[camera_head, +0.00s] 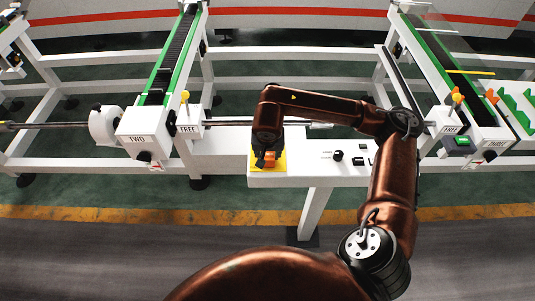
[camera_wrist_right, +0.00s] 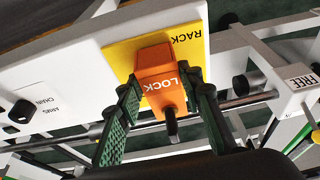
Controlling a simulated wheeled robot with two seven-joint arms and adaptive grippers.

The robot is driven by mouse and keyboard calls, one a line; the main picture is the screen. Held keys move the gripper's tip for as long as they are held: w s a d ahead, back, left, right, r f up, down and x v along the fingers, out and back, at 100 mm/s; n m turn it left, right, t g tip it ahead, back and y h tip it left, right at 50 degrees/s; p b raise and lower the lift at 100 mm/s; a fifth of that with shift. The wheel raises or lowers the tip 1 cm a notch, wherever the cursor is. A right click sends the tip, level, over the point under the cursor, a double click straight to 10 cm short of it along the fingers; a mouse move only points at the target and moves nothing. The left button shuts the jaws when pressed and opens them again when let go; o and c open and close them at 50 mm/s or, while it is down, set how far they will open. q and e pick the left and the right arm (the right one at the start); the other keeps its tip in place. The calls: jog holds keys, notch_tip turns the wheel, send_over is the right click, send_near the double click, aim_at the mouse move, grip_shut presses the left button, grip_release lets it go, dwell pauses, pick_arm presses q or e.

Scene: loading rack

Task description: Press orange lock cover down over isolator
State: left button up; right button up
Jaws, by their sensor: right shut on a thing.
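The orange lock cover (camera_wrist_right: 160,75), lettered LOCK, sits between the green-padded fingers of my right gripper (camera_wrist_right: 165,105). It lies over the yellow plate (camera_wrist_right: 195,42) lettered RACK. A dark peg (camera_wrist_right: 171,128) sticks out at the cover's near end. In the head view the right gripper (camera_head: 266,156) points down over the yellow plate (camera_head: 255,167), with the orange cover (camera_head: 270,160) showing between its fingers. The isolator under the cover is hidden, and I cannot tell whether the cover is fully down. My left gripper is not in view.
The white panel (camera_head: 315,178) also carries a black knob (camera_head: 337,156) and small switches right of the plate. White posts marked TWO (camera_head: 145,148) and FREE (camera_head: 188,127) stand to the left. The floor in front is clear.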

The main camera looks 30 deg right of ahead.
jog(key=shift+f, duration=0.1)
dwell(0.3)
jog(key=o, duration=1.4)
jog(key=v, duration=1.2)
jog(key=shift+a, duration=0.1)
